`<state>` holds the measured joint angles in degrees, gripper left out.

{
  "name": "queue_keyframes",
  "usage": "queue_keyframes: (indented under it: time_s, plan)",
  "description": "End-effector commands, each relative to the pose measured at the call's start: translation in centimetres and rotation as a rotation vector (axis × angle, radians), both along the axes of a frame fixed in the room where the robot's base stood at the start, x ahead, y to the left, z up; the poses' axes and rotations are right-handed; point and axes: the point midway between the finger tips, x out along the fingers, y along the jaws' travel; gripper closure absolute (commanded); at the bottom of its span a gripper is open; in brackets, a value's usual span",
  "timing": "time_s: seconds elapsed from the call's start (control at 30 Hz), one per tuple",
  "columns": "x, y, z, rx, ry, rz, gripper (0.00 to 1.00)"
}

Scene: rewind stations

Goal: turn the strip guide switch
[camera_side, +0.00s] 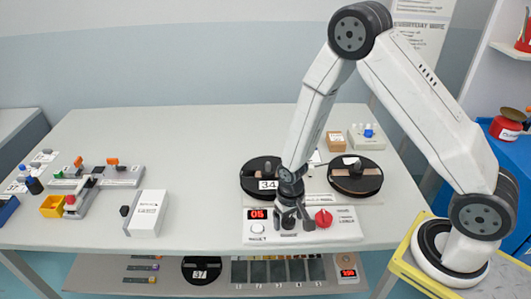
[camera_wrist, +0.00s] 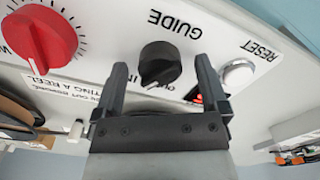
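The strip guide switch is a black knob (camera_wrist: 159,62) under the label GUIDE in the wrist view. It sits on the white control panel (camera_wrist: 200,25). In the side view my gripper hides most of it. My gripper (camera_wrist: 162,75) is open, pointing down at the panel, with one finger on each side of the knob in the wrist view. I cannot tell whether the fingers touch it. My gripper (camera_side: 289,217) also shows in the side view, low over the front of the panel.
A red knob (camera_side: 323,218) is close to the right of my gripper, and a white RESET button (camera_side: 257,227) to its left. Two dark reels (camera_side: 355,176) stand behind. A white box (camera_side: 147,213) is farther left. The table's middle left is clear.

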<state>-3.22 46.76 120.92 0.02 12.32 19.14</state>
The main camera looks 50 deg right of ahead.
Motion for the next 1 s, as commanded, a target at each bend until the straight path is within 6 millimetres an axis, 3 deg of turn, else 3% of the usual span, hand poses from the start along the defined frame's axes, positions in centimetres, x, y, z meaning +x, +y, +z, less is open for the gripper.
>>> queue_keyframes:
  time_s: [0.47,1.0]
  plan:
    - [0.0,0.0,0.5,0.000,-0.001,0.001,0.07]
    - [0.0,0.0,5.4,0.000,-0.002,0.001,0.07]
